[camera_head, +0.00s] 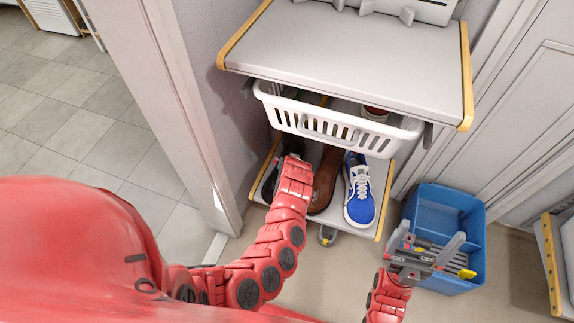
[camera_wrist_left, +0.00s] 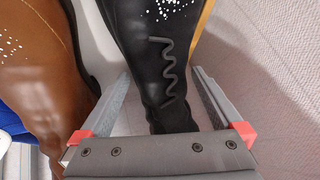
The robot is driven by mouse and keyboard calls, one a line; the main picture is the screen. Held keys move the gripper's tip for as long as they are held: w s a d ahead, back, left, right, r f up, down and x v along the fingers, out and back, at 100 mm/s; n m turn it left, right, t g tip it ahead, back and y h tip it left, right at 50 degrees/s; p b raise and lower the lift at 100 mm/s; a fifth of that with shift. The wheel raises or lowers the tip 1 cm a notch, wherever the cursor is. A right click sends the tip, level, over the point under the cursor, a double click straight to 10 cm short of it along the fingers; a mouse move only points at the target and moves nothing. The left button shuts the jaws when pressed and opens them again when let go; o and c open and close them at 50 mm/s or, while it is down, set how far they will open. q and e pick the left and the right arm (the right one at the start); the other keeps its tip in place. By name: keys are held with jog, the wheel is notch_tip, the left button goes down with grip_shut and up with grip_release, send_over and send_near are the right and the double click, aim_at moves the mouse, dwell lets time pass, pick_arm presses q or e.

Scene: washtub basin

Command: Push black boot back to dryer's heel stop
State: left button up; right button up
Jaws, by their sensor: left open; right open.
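The black boot (camera_head: 270,184) stands on the lower shelf (camera_head: 377,222) at its left side, largely hidden behind my left arm. In the left wrist view the boot (camera_wrist_left: 150,35) has grey laces and white specks, and its lower end lies between the spread fingers of my left gripper (camera_wrist_left: 161,74). The left gripper is open; I cannot tell whether a finger touches the boot. In the head view that gripper is mostly hidden by its own wrist. My right gripper (camera_head: 432,236) is open and empty in front of the blue bin. I cannot make out the heel stop.
A brown boot (camera_head: 323,182) and a blue and white sneaker (camera_head: 359,197) stand to the right of the black boot. A white basket (camera_head: 322,128) hangs above them, under a grey top (camera_head: 350,55). A blue bin (camera_head: 446,205) stands on the floor at right. A wall is close at left.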

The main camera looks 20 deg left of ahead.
pick_arm(q)
jog(key=shift+c, duration=0.2)
grip_shut()
dwell(0.4)
